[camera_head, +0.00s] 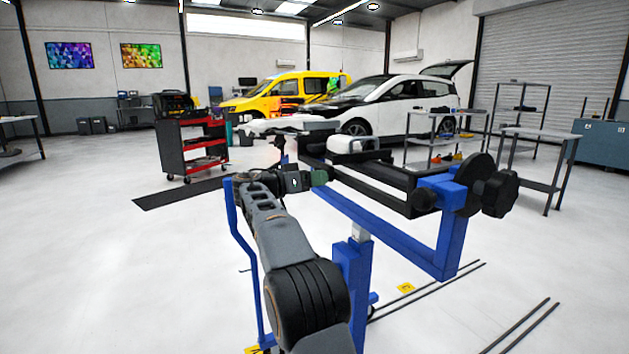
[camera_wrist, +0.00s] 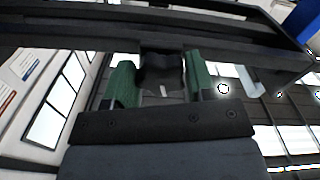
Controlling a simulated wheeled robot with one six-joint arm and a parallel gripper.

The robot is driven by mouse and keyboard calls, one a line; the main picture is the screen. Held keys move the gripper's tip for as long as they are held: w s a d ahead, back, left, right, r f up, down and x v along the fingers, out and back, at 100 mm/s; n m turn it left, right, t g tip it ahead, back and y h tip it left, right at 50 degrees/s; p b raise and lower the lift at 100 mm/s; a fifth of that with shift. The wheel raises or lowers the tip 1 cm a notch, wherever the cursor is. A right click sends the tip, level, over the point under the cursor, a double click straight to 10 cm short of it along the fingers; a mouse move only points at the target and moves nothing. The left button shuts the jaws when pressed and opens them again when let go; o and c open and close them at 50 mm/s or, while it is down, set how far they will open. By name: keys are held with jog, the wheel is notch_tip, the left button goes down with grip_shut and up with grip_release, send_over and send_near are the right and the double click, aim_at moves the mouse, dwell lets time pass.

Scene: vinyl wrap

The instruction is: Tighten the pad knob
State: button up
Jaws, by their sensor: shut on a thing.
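My gripper (camera_head: 316,178) is at the left side of the blue-and-black stand in the head view, with one green finger showing. In the wrist view my gripper (camera_wrist: 160,72) has its two green fingers on either side of a dark lobed knob, the pad knob (camera_wrist: 162,74), and is shut on it. The knob sits just under a dark beam (camera_wrist: 60,42) that crosses the wrist view. In the head view the gripped knob is hidden behind my wrist and gripper.
The blue stand frame (camera_head: 425,255) carries black rails. A larger black star knob (camera_head: 497,193) is at its right end. A red tool cart (camera_head: 190,148) stands behind left. Grey work tables (camera_head: 540,135) stand at right. Two vehicles are at the back. The floor at left is open.

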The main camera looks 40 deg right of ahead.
jog(key=shift+w+m, duration=0.1)
jog(key=shift+m, duration=1.7)
jog(key=o, duration=0.9)
jog(key=w+a+p, duration=0.2)
jog(key=a+p, duration=0.2)
jog(key=a, duration=0.9)
jog(key=shift+a, duration=0.35)
jog(key=shift+f, duration=0.1)
